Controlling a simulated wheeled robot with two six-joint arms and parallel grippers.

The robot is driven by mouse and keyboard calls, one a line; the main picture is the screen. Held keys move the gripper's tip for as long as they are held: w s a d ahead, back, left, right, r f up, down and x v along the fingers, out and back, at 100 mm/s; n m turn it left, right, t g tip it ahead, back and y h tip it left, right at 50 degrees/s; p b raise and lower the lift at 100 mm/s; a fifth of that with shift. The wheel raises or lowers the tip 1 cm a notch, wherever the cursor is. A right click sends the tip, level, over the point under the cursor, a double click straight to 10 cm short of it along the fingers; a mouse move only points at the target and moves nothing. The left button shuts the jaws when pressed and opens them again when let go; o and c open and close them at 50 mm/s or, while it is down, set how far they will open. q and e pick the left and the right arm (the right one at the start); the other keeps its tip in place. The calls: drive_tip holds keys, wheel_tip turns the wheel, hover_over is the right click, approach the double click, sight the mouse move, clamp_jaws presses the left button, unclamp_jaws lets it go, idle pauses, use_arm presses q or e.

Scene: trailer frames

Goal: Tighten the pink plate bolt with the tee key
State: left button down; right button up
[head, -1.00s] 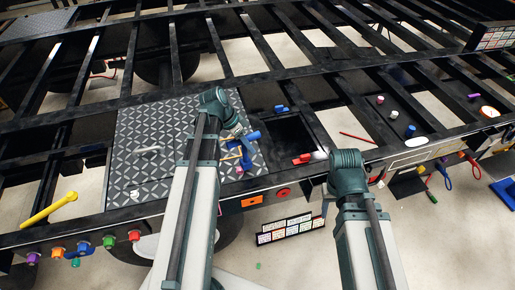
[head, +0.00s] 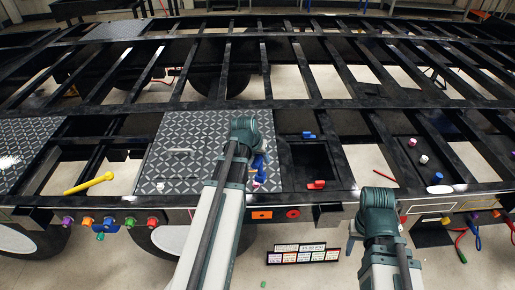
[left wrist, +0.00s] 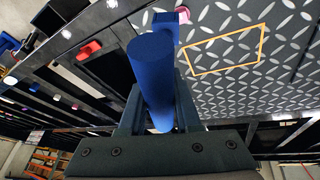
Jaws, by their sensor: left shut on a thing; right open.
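The blue tee key (head: 260,166) is in my left gripper (left wrist: 158,92), which is shut on its thick round handle (left wrist: 152,62). In the head view the arm hides most of this gripper, which is over the right part of the grey diamond plate (head: 205,150). A small pink-purple piece (left wrist: 182,14), perhaps the plate bolt, shows at the key's far end in the left wrist view. I cannot tell whether the key sits on it. My right gripper (head: 350,243) is open, apart from the plate, at the trailer's near edge.
A black recess (head: 308,160) right of the plate has a red item (head: 316,185) at its near edge and a blue item (head: 308,135) at its far edge. A yellow bar (head: 88,184) lies left. Open gaps lie between the beams.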

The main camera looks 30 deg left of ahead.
sight(259, 168)
use_arm(q)
drive_tip(key=a+n, duration=0.1)
drive_tip(key=w+a+r+n+y, duration=0.1)
drive_tip(key=n, duration=0.1)
drive_tip(key=shift+a+r+n+y+p, duration=0.1)
drive_tip(key=shift+a+n+y+p, duration=0.2)
drive_tip(key=shift+a+p, duration=0.05)
drive_tip(key=f+m+g+h+b, duration=0.1)
drive_tip(key=f+m+h+b, duration=0.1)
drive_tip(key=m, duration=0.4)
drive_tip(key=d+f+m+g+h+b, duration=0.1)
drive_tip(key=f+m+h+b, duration=0.1)
drive_tip(key=m, duration=0.4)
drive_tip(key=s+f+m+g+h+b, duration=0.1)
drive_tip(key=f+m+g+b, duration=0.1)
drive_tip(key=m, duration=0.5)
drive_tip(key=shift+d+f+h+b, duration=0.25)
drive_tip(key=shift+f+h+b, duration=0.15)
drive_tip(key=shift+f+b, duration=0.15)
idle(0.3)
drive_tip(key=shift+r, duration=0.15)
drive_tip(key=shift+r+p, duration=2.4)
drive_tip(key=shift+p, duration=0.2)
